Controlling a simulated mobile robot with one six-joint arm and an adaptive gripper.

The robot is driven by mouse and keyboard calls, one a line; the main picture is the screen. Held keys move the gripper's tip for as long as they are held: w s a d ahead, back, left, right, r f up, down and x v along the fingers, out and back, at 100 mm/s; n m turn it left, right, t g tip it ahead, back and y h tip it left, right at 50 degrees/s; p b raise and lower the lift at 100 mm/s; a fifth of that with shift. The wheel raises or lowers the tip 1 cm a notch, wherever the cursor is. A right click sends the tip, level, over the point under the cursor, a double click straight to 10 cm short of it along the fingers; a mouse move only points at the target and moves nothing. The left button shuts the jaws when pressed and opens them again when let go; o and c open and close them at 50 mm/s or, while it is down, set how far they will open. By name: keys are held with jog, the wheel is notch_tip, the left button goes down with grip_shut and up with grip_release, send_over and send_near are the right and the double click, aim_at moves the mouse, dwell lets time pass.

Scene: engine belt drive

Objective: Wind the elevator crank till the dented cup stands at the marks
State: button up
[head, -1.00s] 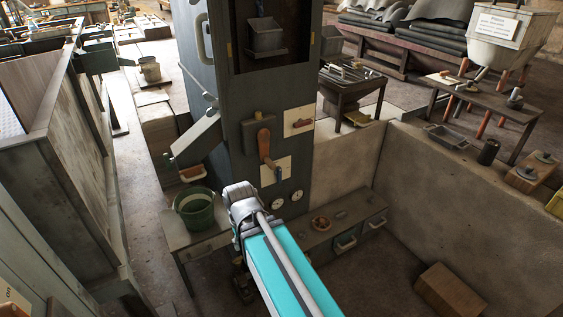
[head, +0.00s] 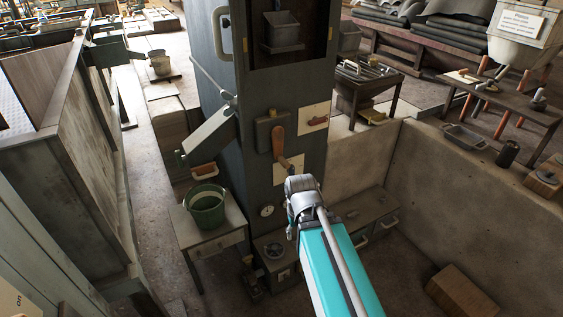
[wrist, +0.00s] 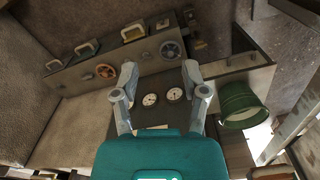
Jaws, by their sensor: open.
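The elevator column (head: 255,100) stands in the middle of the head view. A grey cup (head: 279,30) hangs in its upper window; I cannot tell whether it is dented. Small yellow marks (head: 245,45) flank the window. The crank (head: 278,142), with a brown arm, is on the column's front below the window, its lower end close to my wrist in the picture. In the head view my wrist hides my gripper. In the wrist view my gripper (wrist: 160,80) is open and empty, with two dials (wrist: 162,97) between its fingers. The crank cannot be made out there.
A sloping chute (head: 208,137) sticks out left of the crank, above a green bucket (head: 207,208) on a small table. A low drawer bench (head: 365,213) stands right of my arm, beside a concrete wall (head: 450,200). Open floor lies left of the table.

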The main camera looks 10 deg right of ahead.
jog(key=shift+d, duration=0.1)
jog(key=shift+o, duration=1)
jog(key=w+a+f+m+t+y+b, duration=0.1)
jog(key=w+a+m+t+y+b, duration=0.3)
jog(key=w+m+t+y+b, duration=0.5)
jog(key=w+d+r+m+t+h+b, duration=0.3)
jog(key=w+d+r+m+t+b, duration=0.2)
jog(key=m, duration=1.5)
jog(key=w+d+t, duration=0.3)
jog(key=d, duration=0.1)
jog(key=shift+d+h, duration=0.2)
jog(key=shift+h, duration=0.2)
jog(key=shift+w, duration=0.15)
